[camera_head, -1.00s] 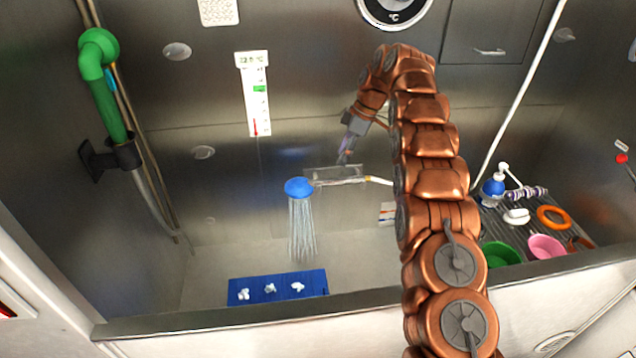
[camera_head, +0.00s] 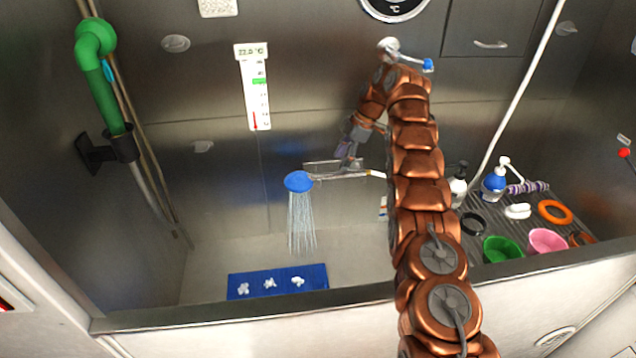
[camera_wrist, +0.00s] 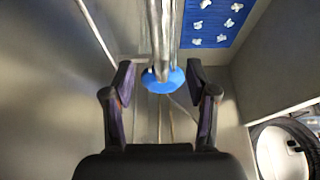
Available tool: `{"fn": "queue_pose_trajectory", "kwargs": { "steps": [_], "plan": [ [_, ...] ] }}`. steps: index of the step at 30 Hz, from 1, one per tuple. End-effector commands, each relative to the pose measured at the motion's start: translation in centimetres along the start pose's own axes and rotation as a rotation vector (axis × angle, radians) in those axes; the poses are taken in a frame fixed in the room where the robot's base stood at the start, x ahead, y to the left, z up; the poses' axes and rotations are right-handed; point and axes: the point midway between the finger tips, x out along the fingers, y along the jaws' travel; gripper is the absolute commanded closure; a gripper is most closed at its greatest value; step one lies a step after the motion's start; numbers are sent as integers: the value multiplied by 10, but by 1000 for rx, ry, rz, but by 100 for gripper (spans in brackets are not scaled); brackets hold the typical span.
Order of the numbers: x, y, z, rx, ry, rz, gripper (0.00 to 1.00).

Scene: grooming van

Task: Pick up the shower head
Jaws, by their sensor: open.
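The shower head has a blue round face (camera_head: 299,182) with water spraying down and a silvery handle (camera_head: 338,175) reaching right, in front of the back wall. In the wrist view, my gripper (camera_wrist: 161,78) is open, with one dark finger on each side of the blue head (camera_wrist: 176,78). The silver handle (camera_wrist: 162,28) runs up between and beyond the fingers. I cannot tell whether a finger touches it.
A blue mat (camera_head: 313,277) with white pieces lies on the tub floor. A ribbed shelf at right holds a blue pump bottle (camera_head: 494,183), a green bowl (camera_head: 502,250), a pink bowl (camera_head: 546,241) and an orange ring (camera_head: 555,211). A green pipe (camera_head: 101,90) hangs at left.

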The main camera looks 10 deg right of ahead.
Motion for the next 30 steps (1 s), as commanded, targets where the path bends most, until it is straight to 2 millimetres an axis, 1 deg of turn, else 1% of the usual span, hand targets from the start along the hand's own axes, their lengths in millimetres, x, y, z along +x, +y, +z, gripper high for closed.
{"fn": "queue_pose_trajectory", "kwargs": {
  "steps": [1,3,5,8,17,24,30],
  "plan": [
    [9,0,1,-1,0,0,43],
    [12,0,0,-2,0,-1,43],
    [9,0,-1,0,0,-1,43],
    [9,0,-1,0,1,0,43],
    [15,0,0,1,1,1,43],
    [24,-1,1,1,1,-1,43],
    [37,-2,3,1,0,-2,43]
  ]
}}
